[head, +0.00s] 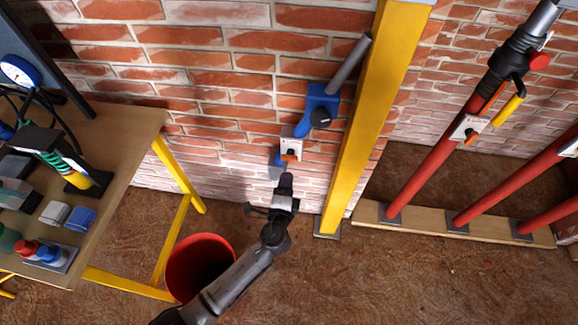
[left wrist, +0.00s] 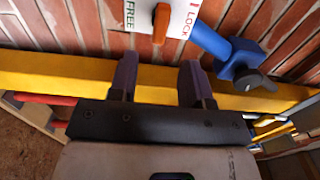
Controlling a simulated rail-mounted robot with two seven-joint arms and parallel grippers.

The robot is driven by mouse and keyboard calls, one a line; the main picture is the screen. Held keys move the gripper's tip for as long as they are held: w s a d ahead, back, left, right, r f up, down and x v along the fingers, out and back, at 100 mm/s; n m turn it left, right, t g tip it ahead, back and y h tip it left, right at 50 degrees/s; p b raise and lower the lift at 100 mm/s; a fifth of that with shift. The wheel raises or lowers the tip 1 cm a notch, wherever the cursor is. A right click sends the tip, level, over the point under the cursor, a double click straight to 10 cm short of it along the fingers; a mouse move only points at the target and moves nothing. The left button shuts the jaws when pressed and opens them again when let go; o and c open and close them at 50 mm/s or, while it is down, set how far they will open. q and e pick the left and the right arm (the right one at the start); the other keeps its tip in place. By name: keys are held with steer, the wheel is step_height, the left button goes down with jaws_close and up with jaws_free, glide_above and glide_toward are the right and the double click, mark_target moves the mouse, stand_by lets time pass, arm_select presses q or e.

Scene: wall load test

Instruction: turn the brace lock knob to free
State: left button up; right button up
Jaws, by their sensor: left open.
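The brace lock knob (head: 290,153) is orange and sits on a white plate (head: 293,143) on the brick wall, below a blue bracket. In the left wrist view the knob (left wrist: 161,22) is at the top, between the printed words FREE on its left and LOCK on its right. My left gripper (head: 286,183) is just below the plate in the head view. In the left wrist view its fingers (left wrist: 158,82) are apart, with nothing between them and clear of the knob. My right gripper is out of view.
A blue bracket (head: 318,108) with a black knob and grey brace tube is above the plate. A yellow post (head: 372,110) stands right of it. A red bucket (head: 199,262) is beside my left arm. A cluttered workbench (head: 118,125) is left; red props (head: 430,165) stand right.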

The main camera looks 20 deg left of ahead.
arm_select(q)
steer(key=shift+p+v, duration=0.3)
steer(key=shift+v, duration=2.05)
steer(key=s+a+f+n+g+y, duration=0.1)
steer(key=s+a+n+g+y, duration=0.2)
steer(key=n, duration=0.4)
steer(key=s+a+r+n+g+h+p, duration=0.3)
steer(key=s+r+g+p, duration=0.35)
steer(key=s, duration=0.65)
steer(key=s+r+n+g+h+p, duration=0.5)
steer(key=s+p, duration=0.3)
steer(key=s, duration=0.5)
step_height(320, 180, up, 39)
steer(key=m+y+p, duration=0.1)
steer(key=p, duration=3.6)
steer(key=shift+a+f+p, duration=0.2)
steer(key=shift+f+p, duration=0.05)
steer(key=shift+p, duration=0.05)
